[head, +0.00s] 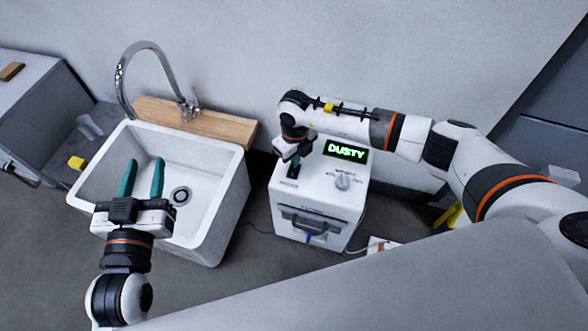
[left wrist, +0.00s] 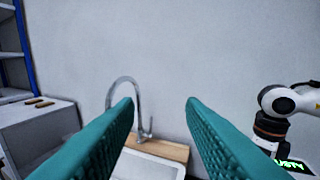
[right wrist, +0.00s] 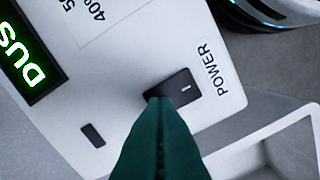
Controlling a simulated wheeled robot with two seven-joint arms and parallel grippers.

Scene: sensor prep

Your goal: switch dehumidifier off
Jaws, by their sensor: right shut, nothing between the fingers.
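My right gripper (head: 293,170) is shut and empty, pointing down at the top's left side. Its teal fingertips (right wrist: 159,98) are at the switch and cover part of it; I cannot tell whether they touch. My left gripper (head: 142,162) is open and empty in front of the sink.
A white sink (head: 237,204) with a curved tap (head: 120,80) and a wooden ledge (head: 220,127) stands left of the dehumidifier. A grey cabinet (head: 28,100) is at the far left. A cable runs on the floor between sink and dehumidifier.

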